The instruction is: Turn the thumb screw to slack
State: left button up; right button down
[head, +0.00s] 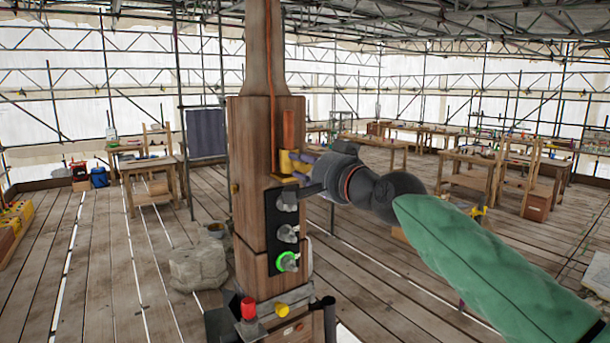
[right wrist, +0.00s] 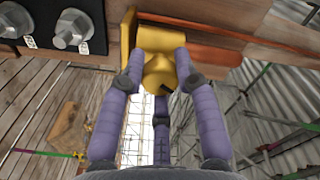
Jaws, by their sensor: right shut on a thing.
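The brass-yellow thumb screw (right wrist: 157,74) sticks out from a yellow bracket (right wrist: 163,39) on the wooden spire post. In the head view the bracket (head: 289,163) shows on the post's right side. My right gripper (right wrist: 161,80) has purple jointed fingers around the thumb screw, shut on it. In the head view the gripper (head: 301,169) reaches in from the right against the bracket, and its fingers hide the screw there. How far the screw is turned cannot be told. My left gripper is not in view.
A black panel (head: 270,236) with several grey knobs, the lowest ringed in green light, sits just below the gripper. The wooden post (head: 248,150) stands upright. A red knob (head: 248,308) and a yellow one (head: 281,310) are lower down. Benches stand far behind.

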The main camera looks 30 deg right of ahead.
jog(key=n+b, duration=0.1)
jog(key=f+n+b, duration=0.1)
jog(key=n, duration=0.1)
jog(key=shift+w+a+n, duration=0.15)
jog(key=shift+n, duration=0.15)
jog(key=shift+f+n+b, duration=0.1)
jog(key=shift+n+b, duration=1)
jog(key=shift+n, duration=0.3)
jog(key=shift+w, duration=0.1)
jog(key=c, duration=1.3)
grip_release()
jog(key=o, duration=0.4)
jog(key=shift+r, duration=0.2)
